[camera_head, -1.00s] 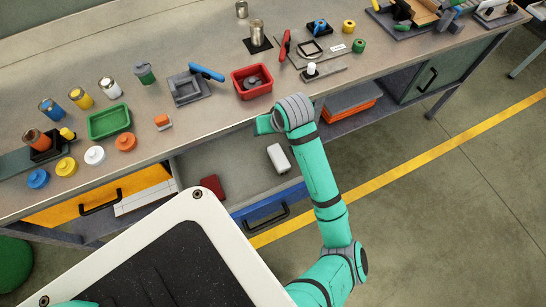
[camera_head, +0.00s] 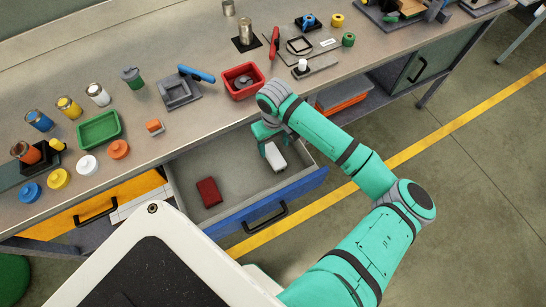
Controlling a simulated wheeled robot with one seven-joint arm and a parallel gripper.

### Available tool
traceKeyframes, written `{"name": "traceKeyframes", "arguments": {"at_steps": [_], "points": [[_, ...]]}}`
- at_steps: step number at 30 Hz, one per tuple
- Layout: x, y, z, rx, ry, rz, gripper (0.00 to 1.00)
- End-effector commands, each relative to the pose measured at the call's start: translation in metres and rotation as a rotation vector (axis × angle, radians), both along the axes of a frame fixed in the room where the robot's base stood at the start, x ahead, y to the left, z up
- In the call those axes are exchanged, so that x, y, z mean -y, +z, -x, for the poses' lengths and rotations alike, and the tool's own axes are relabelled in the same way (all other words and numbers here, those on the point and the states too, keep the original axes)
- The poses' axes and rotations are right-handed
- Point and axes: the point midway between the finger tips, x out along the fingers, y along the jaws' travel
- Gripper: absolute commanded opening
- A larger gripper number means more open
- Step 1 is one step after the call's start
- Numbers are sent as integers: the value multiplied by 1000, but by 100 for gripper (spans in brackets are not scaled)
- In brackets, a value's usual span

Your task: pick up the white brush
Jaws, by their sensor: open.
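The white brush (camera_head: 275,157) lies in the open drawer (camera_head: 239,181), toward its right side; it looks like a small white block. My gripper (camera_head: 266,143) hangs at the far end of the brush, inside or just over the drawer. Its jaws are open. The fingertips are small and partly hidden by my arm, so I cannot tell whether they touch the brush.
A dark red block (camera_head: 208,192) lies left in the drawer. The blue drawer front (camera_head: 262,205) is nearest me. The bench edge overhangs the drawer's back; a red bin (camera_head: 242,95) and green tray (camera_head: 98,143) stand on it.

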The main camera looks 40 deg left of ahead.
Motion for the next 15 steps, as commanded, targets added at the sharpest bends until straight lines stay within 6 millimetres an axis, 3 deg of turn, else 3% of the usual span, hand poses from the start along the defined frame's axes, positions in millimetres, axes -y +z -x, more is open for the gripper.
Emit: {"name": "traceKeyframes", "arguments": {"at_steps": [8,15], "points": [[0,-20,1,1,2,0,61],[1,-53,4,0,2,0,61]]}}
